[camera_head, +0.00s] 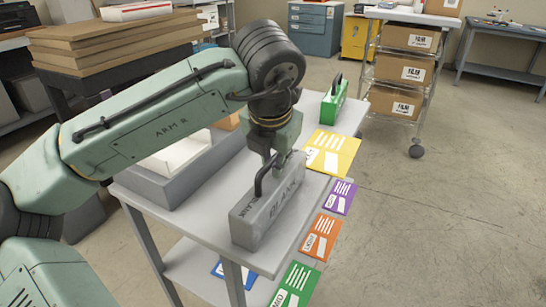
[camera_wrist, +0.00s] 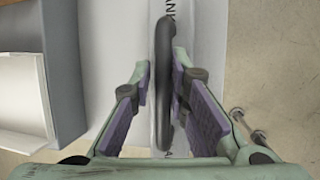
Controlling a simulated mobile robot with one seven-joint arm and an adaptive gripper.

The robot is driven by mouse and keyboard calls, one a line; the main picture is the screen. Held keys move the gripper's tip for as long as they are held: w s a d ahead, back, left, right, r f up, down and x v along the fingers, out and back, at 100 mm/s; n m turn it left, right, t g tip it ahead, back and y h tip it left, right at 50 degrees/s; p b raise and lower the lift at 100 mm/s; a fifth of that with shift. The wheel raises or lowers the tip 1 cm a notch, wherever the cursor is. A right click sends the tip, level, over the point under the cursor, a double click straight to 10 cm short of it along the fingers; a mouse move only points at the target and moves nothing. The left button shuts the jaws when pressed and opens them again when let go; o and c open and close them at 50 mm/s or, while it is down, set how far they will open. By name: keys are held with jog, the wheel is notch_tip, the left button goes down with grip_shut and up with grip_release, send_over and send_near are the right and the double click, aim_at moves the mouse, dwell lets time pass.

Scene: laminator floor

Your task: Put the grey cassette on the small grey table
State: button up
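The grey cassette (camera_head: 262,222), lettered "BLANK" with a black arched handle, stands upright near the front of a small light grey table (camera_head: 208,228) with a lower shelf. My gripper (camera_head: 277,160) is just above the cassette, at its handle. In the wrist view, the black handle (camera_wrist: 164,85) runs between the purple finger pads of my gripper (camera_wrist: 163,75). The fingers are apart, with a gap to the handle on the left; contact on the right is unclear. Part of the cassette top is hidden beneath the gripper.
A green cassette (camera_head: 334,100) stands at the table's far end. A grey tray (camera_head: 158,184) with white contents sits on its left. A shelf cart (camera_head: 412,20) with film boxes stands behind. The right floor is clear.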

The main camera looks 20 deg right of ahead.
jog(key=shift+o, duration=1.3)
jog(key=shift+r, duration=0.1)
